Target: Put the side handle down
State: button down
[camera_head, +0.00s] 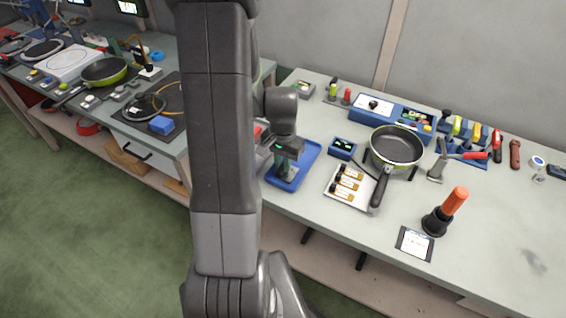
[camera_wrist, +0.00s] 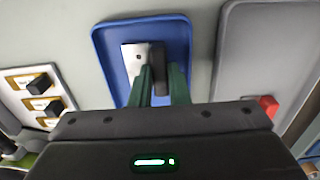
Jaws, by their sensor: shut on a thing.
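My gripper (camera_head: 284,172) is over the blue tray (camera_head: 309,158) on the right-hand bench. In the wrist view, its two green fingers (camera_wrist: 163,76) are shut on the side handle (camera_wrist: 158,62), a small black piece with a pale metal plate beside it. The side handle is inside the outline of the blue tray (camera_wrist: 101,45). I cannot tell whether it touches the tray floor. In the head view my gripper hides the side handle.
A pale tray (camera_head: 335,194) with several black pieces on yellow marks lies right of the blue tray. A dark pan (camera_head: 397,143) stands behind it, its long handle reaching forward. A blue control box (camera_head: 341,148) is close by.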

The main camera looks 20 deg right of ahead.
jog(key=shift+f, duration=0.2)
jog(key=shift+f, duration=0.15)
jog(key=c, duration=1.7)
grip_release()
notch_tip(320, 180, up, 12)
jog(key=shift+r, duration=0.25)
